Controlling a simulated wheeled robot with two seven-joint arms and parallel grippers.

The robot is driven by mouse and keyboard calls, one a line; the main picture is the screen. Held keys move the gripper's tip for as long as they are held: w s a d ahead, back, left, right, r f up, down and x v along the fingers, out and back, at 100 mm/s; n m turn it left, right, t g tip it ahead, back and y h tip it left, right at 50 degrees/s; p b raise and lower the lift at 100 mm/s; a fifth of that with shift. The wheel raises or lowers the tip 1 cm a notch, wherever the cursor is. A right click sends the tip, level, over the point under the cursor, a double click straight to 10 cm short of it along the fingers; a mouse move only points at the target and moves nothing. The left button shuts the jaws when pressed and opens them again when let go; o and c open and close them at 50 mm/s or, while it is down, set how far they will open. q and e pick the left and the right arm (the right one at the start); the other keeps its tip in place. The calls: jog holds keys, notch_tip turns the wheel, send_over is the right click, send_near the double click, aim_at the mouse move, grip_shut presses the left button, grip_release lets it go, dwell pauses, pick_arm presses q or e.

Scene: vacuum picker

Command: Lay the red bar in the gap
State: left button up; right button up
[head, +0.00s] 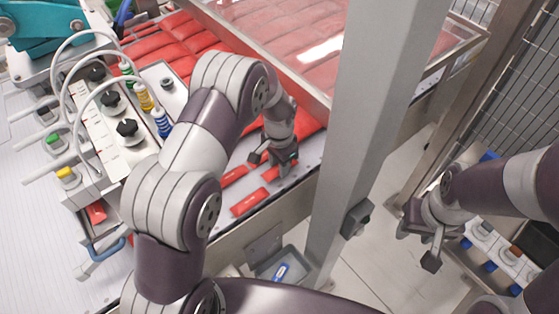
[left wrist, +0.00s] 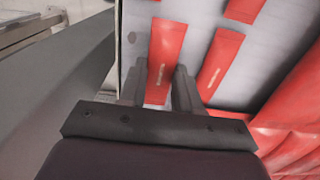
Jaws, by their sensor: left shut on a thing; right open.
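My left gripper (head: 275,160) points down over the grey deck (head: 225,200) and is shut on a red bar (left wrist: 164,55). In the left wrist view the bar runs lengthwise between the fingers, with pale lettering on it. I cannot tell whether it touches the deck. A second red bar (left wrist: 219,60) lies parallel to its right, with bare deck between them. In the head view another red bar (head: 250,202) lies nearer the front edge, and one more (head: 235,176) lies behind it. I cannot tell which bare space is the gap. My right gripper (head: 421,246) is open and empty, far right.
Red packs (head: 160,45) cover the deck behind. A clear-topped cover (head: 310,35) stands behind the gripper. A thick grey post (head: 365,120) stands between my arms. A valve block with hoses (head: 115,115) is at the left. A grey bin (head: 285,265) is below the front edge.

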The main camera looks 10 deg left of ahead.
pick_arm(q)
jog(key=shift+s+r, duration=0.1)
jog(key=shift+f, duration=0.55)
jog(key=o, duration=1.1)
notch_tip(320, 180, up, 13)
jog(key=b, duration=0.2)
jog(key=shift+f, duration=0.15)
